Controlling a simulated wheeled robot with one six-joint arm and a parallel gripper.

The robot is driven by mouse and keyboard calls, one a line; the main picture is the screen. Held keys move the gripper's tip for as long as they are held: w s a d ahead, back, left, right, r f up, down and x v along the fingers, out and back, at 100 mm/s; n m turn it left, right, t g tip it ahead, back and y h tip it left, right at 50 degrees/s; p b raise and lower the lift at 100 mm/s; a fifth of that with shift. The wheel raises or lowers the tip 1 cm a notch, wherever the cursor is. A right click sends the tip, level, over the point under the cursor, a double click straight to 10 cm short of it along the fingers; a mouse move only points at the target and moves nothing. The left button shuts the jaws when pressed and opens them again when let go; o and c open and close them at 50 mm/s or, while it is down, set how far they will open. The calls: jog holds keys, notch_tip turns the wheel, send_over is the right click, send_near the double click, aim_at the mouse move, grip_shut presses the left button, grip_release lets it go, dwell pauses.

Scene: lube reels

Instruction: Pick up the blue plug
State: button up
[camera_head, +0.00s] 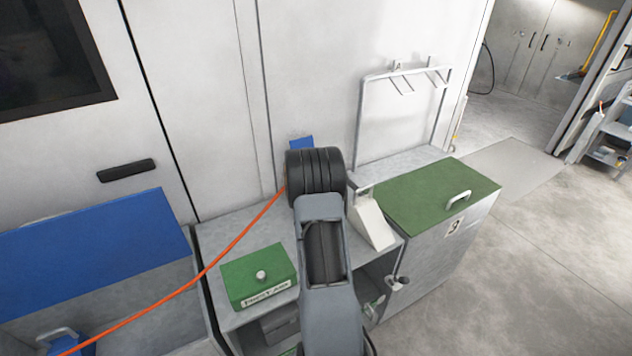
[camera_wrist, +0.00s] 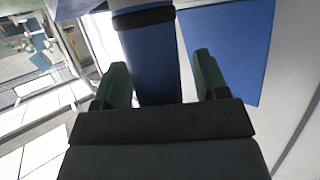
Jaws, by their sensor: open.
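In the wrist view a long blue part with a black band, apparently the blue plug (camera_wrist: 153,62), lies between the two green fingers of my gripper (camera_wrist: 160,66). The fingers are open on either side of it. A gap shows at the right finger; at the left finger I cannot tell whether it touches. In the head view my arm and black wrist hide the fingers and most of what is in front of them. A small blue patch (camera_head: 301,143) shows just beyond my wrist; I cannot tell whether it is the plug.
An orange hose (camera_head: 222,257) runs from the lower left to behind my wrist. A green first aid box (camera_head: 258,276) sits on the grey cabinet left of my arm. A green-topped cabinet (camera_head: 432,195) with a wire rack stands right. A blue-lidded bin (camera_head: 95,232) is left. A wall stands close behind.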

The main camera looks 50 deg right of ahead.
jog(key=shift+c, duration=0.3)
grip_shut()
dwell(0.4)
